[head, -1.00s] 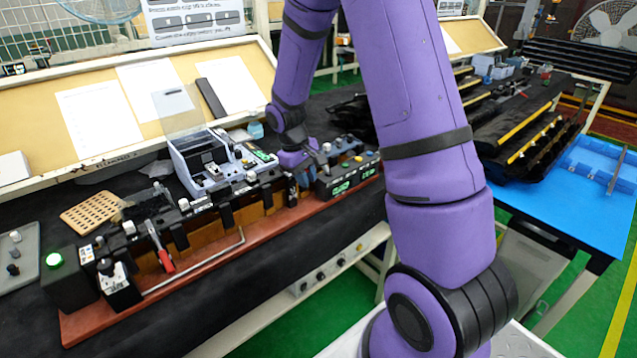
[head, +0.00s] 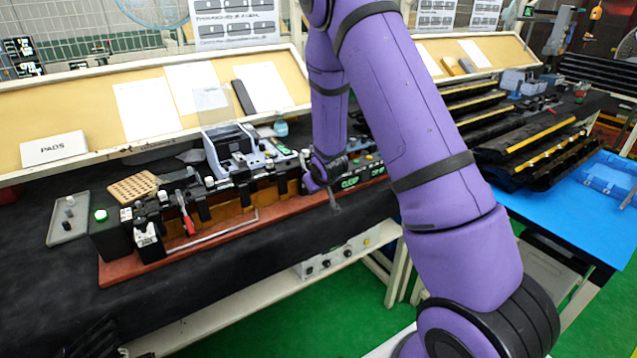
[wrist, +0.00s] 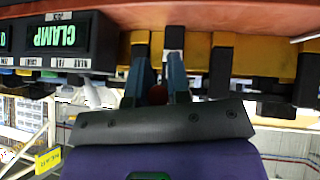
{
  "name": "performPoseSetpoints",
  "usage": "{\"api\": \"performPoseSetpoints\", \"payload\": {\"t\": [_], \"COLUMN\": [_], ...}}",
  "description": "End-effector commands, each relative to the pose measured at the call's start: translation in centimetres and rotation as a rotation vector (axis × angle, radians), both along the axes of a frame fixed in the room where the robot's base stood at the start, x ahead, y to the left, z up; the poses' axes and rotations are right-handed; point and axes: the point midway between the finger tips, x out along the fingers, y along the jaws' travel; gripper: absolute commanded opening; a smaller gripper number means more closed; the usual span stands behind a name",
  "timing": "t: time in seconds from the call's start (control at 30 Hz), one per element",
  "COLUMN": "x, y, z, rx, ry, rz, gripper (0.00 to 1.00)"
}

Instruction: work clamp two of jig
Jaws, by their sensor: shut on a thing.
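The jig stands on the bench: a red-brown base (head: 120,273) carries a row of black clamps and blocks. One clamp with a red handle (head: 188,224) is at its left part. My gripper (head: 318,184) is at the jig's right part, beside a black box with green lettering (head: 362,178). In the wrist view my gripper's (wrist: 158,64) two blue-grey fingers are shut on a dark red rounded piece (wrist: 157,93), which looks like a clamp handle. The rest of that clamp is mostly hidden. The box's lettering there reads CLAMP (wrist: 55,36).
A black box with a lit green button (head: 101,216) stands at the jig's left end. A grey tray (head: 68,222) and a perforated tan block (head: 133,187) are nearby. A grey device (head: 232,148) stands behind the jig. The black bench front is clear.

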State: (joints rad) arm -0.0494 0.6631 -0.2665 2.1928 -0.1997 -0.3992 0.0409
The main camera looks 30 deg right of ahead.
Motion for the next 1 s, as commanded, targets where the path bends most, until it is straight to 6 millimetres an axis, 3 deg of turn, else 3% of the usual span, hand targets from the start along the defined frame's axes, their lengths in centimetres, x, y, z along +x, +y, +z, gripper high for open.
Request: {"api": "performPoseSetpoints", "payload": {"t": [0.4,0.97,1.0], "x": [0.4,0.6,0.6], "y": [0.0,0.0,0.0], "z": [-1.4,-1.5,-1.5], "rx": [0.005,0.007,0.007], "ry": [-0.164,-0.189,-0.189], "rz": [-0.001,0.0,0.0], "gripper": [0.0,0.0,0.27]}}
